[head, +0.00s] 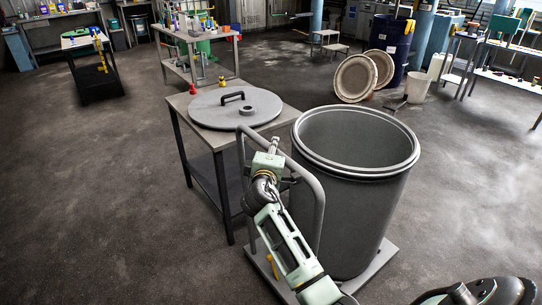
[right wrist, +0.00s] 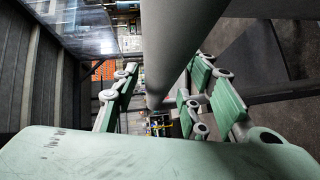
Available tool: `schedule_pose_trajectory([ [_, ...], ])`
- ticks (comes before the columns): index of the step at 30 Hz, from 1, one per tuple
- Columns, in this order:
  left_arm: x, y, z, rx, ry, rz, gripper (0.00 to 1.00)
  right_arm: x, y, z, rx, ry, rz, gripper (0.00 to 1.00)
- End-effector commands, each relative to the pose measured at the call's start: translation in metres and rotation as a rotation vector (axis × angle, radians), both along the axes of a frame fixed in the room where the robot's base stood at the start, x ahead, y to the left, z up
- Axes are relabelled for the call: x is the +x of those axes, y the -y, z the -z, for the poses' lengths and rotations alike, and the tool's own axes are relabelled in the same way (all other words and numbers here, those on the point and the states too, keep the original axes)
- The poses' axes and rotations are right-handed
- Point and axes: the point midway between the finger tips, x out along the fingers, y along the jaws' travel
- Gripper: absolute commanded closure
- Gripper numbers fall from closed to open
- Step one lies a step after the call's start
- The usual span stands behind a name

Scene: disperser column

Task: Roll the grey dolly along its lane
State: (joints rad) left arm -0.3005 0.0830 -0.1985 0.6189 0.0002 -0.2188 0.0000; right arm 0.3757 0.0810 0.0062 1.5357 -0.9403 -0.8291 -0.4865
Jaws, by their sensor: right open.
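The grey dolly (head: 388,252) is a flat platform on the floor with an upright tubular handle (head: 318,205) at its left side. A large, open-topped grey drum (head: 355,215) stands on it. My right gripper (head: 274,146) is at the top bar of the handle. In the right wrist view, the grey handle bar (right wrist: 178,45) runs between the spread green fingers of my right gripper (right wrist: 168,98). The fingers are apart and do not look closed on the bar. The dolly's wheels are hidden. My left gripper is out of view.
A table (head: 198,135) with a round grey lid (head: 236,107) stands close to the dolly's left and back. Two round pale lids (head: 355,77), a blue drum (head: 390,45) and a white bucket (head: 417,87) stand behind. Open floor lies left and right.

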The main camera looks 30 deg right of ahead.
Motion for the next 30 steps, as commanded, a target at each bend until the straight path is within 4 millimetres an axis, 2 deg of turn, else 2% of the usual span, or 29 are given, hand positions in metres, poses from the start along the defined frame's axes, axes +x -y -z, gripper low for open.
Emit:
schedule_pose_trajectory([
  [5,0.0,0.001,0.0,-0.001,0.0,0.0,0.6,-0.016,-0.014,-0.002,0.002,-0.001,-0.001,0.6],
  [12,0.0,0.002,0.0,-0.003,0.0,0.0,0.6,-0.055,-0.048,-0.008,0.005,-0.002,-0.002,0.6],
  [18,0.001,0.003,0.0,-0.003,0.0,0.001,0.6,-0.08,-0.069,-0.012,0.004,-0.002,-0.004,0.6],
  [23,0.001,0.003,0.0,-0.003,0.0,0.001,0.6,-0.088,-0.076,-0.014,0.003,-0.002,-0.003,0.6],
  [30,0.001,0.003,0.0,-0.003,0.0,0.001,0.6,-0.09,-0.077,-0.015,0.003,-0.002,-0.003,0.6],
])
